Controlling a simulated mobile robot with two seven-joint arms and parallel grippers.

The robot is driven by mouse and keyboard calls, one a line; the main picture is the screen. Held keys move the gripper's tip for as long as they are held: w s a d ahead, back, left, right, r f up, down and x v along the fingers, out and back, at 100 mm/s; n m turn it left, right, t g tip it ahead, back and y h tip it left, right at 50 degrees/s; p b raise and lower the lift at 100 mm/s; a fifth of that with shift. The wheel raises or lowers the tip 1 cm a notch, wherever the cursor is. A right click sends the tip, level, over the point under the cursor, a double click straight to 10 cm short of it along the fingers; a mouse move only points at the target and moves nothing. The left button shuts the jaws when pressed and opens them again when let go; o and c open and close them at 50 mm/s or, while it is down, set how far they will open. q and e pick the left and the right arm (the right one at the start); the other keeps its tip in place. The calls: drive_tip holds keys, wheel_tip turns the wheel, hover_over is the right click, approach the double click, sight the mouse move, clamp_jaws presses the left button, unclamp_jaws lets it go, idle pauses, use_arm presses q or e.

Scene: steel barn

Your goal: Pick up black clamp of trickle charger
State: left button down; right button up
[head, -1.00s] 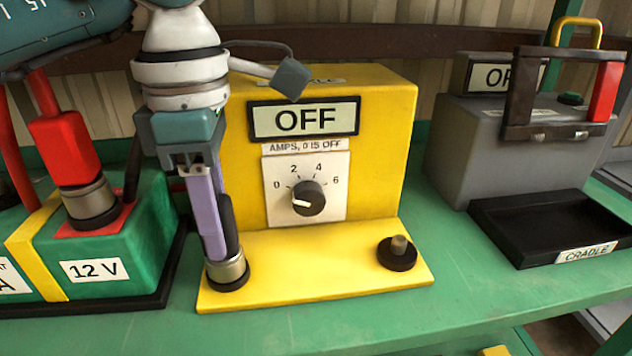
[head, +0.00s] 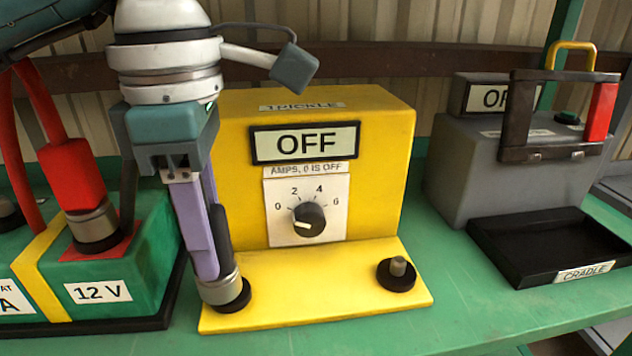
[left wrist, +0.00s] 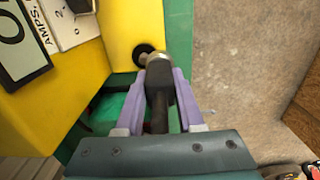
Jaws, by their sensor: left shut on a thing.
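The yellow trickle charger (head: 370,130) stands on the green bench, its display reading OFF. My left gripper (head: 210,235) comes down at the left end of its front ledge. Its purple fingers are shut on the black clamp (head: 221,232), which is partly hidden behind them. The clamp's metal end (head: 219,289) is at the left black round post base (head: 237,297); I cannot tell whether they touch. In the left wrist view the black clamp (left wrist: 158,90) lies between the fingers of the left gripper (left wrist: 160,80). My right gripper is not in view.
A green 12 V battery (head: 145,270) with a red clamp (head: 75,180) stands close on the left. A bare post (head: 397,270) is at the ledge's right end. A grey unit (head: 470,150) and black cradle tray (head: 500,245) stand on the right. The green bench (head: 400,330) is clear in front.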

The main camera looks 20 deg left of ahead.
use_arm(q)
drive_tip(key=s+d+r+p, duration=0.3)
drive_tip(key=s+d, duration=0.5)
drive_tip(key=s, duration=0.5)
drive_tip(key=shift+w, duration=0.1)
